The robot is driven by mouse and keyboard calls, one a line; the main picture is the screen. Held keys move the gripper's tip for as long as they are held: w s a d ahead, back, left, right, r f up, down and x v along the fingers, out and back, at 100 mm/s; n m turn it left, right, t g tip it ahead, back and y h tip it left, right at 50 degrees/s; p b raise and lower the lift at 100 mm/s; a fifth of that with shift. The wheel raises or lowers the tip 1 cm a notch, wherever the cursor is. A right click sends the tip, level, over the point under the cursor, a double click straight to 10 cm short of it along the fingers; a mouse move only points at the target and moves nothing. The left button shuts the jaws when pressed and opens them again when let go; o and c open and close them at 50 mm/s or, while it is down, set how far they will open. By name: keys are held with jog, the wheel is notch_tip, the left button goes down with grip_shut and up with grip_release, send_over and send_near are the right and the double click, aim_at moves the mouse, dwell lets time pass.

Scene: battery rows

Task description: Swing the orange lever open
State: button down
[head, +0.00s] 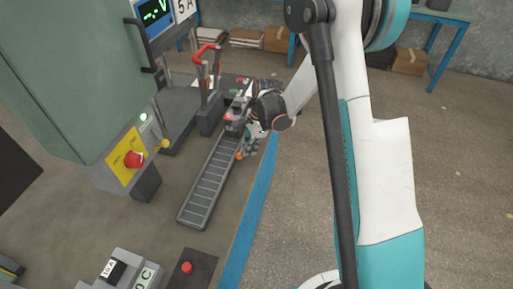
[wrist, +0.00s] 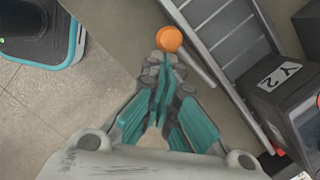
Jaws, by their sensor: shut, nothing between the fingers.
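The orange lever shows in the wrist view as a round orange knob (wrist: 170,38) on a thin grey rod that runs down to the right beside the slatted track. In the head view only a small orange spot (head: 239,154) shows at the track's right edge, partly hidden by my gripper (head: 250,148). In the wrist view my gripper (wrist: 160,68) has its fingertips together, empty, just below the knob. I cannot tell whether the fingertips touch the knob or the rod.
The grey slatted track (head: 208,185) lies left of my gripper. A dark box labelled Y2 (wrist: 278,80) stands right of the lever in the wrist view. A green cabinet (head: 75,70) and a yellow panel with a red knob (head: 128,155) stand left.

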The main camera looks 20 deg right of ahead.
jog(key=shift+a, duration=0.1)
dwell(0.4)
jog(key=shift+w+d, duration=0.2)
jog(key=shift+d, duration=0.8)
jog(key=d, duration=0.2)
jog(key=shift+d+r, duration=0.35)
jog(key=shift+d, duration=0.05)
jog(key=p+v, duration=0.3)
jog(key=v, duration=0.7)
